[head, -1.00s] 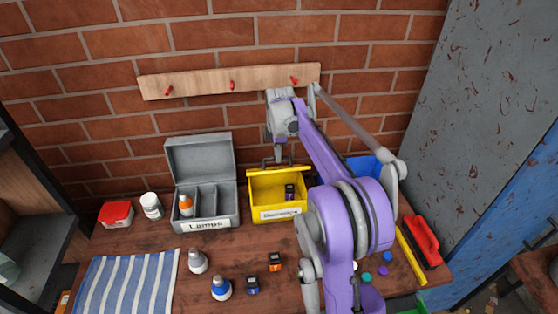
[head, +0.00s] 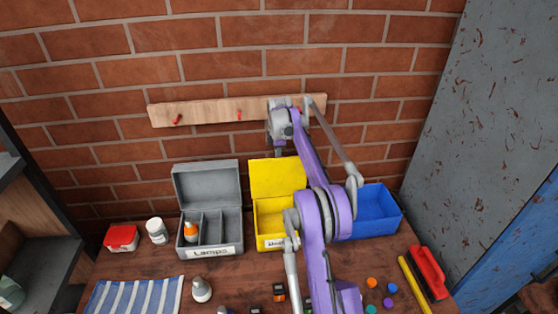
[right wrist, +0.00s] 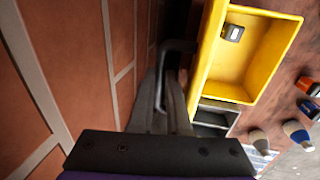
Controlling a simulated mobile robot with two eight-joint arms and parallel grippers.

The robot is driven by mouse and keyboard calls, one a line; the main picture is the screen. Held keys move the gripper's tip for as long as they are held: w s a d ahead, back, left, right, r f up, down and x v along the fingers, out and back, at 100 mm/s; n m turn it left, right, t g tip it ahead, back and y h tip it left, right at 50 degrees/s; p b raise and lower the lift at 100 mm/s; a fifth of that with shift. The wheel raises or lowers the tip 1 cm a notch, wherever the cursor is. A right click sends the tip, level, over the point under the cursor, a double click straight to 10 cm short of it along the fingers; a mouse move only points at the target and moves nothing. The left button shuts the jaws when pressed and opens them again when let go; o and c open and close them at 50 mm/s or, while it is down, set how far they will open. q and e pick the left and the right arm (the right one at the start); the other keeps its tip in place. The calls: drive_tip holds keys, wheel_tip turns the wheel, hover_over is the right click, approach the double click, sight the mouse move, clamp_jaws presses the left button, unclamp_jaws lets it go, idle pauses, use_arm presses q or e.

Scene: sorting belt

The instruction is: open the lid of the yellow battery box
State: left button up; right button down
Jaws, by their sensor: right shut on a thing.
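The yellow battery box (head: 268,212) stands on the bench, partly hidden by my right arm in the head view. Its lid (head: 274,178) stands raised at the back, with its inner face towards me. My right gripper (head: 279,153) is behind the lid's top, its fingertips mostly hidden in the head view. The open box (right wrist: 238,65) shows there with a dark battery (right wrist: 234,33) inside. My left gripper is not in view.
A grey open Lamps box (head: 209,253) stands left of the yellow box, a blue bin (head: 374,222) right of it. A wooden peg rail (head: 205,112) is on the brick wall just behind.

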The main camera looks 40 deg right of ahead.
drive_tip(key=shift+w+d+f, duration=0.15)
drive_tip(key=shift+w+d, duration=0.25)
drive_tip(key=shift+w, duration=0.2)
drive_tip(key=c, duration=0.9)
unclamp_jaws()
